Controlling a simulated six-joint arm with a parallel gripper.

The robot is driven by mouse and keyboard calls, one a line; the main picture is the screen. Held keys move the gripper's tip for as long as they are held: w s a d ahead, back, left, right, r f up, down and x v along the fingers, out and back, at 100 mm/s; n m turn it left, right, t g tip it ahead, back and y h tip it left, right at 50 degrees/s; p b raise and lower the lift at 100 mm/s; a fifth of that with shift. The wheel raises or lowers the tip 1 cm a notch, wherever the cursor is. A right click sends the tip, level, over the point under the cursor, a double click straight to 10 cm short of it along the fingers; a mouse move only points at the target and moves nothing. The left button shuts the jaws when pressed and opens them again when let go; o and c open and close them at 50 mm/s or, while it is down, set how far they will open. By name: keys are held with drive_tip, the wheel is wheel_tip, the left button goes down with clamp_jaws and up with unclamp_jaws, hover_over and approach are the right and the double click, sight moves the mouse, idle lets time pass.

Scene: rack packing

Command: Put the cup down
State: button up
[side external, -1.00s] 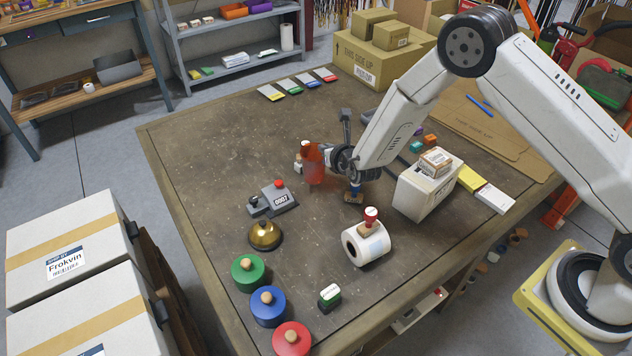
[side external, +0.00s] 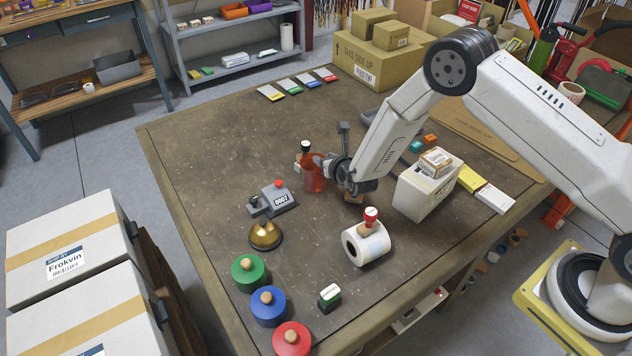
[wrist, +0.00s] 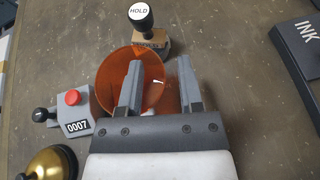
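The cup (side external: 313,178) is orange and see-through. It stands upright on the table, left of my gripper in the side view. In the wrist view I look into the cup (wrist: 108,82) from above. My gripper (wrist: 160,70) has its two grey fingers spread with a clear gap. The left finger overlaps the cup's opening and the right finger is outside it, so the cup's right wall lies between them. My gripper (side external: 330,167) is low beside the cup in the side view. Contact with the wall cannot be made out.
A HOLD stamp (wrist: 142,20) stands close behind the cup. A grey counter device (side external: 273,199) with a red button and a brass bell (side external: 265,235) are nearby. A white box (side external: 425,193) and a paper roll (side external: 367,245) are to the right.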

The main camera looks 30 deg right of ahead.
drive_tip(key=shift+r, duration=0.15)
drive_tip(key=v, duration=1.2)
idle(0.5)
drive_tip(key=shift+d, duration=0.1)
idle(0.5)
drive_tip(key=s+d+r+m+g+h, duration=0.1)
drive_tip(key=s+d+m+g+h, duration=0.1)
drive_tip(key=s+d+m, duration=0.1)
drive_tip(key=s+d+r+m+g+h, duration=0.2)
drive_tip(key=s+d+m+g, duration=0.1)
drive_tip(key=d+m, duration=0.2)
drive_tip(key=s+d+r+m+g+h, duration=0.2)
drive_tip(key=s+d+m+g, duration=0.1)
drive_tip(key=s+d+m, duration=0.1)
drive_tip(key=shift+d+r+m+h, duration=0.1)
drive_tip(key=shift+d+m+h, duration=0.3)
drive_tip(key=shift+m, duration=0.6)
drive_tip(key=s+a+r+m+g+y, duration=0.1)
drive_tip(key=s+a+r+m+y, duration=0.1)
drive_tip(key=m, duration=0.7)
drive_tip(key=s+a+r+m+g+y, duration=0.1)
drive_tip(key=s+a+r+m+y, duration=0.2)
drive_tip(key=s+m+y, duration=0.3)
drive_tip(key=s+a+m, duration=0.1)
drive_tip(key=m, duration=0.3)
drive_tip(key=shift+s+r+g+y, duration=0.3)
drive_tip(key=shift+s, duration=0.05)
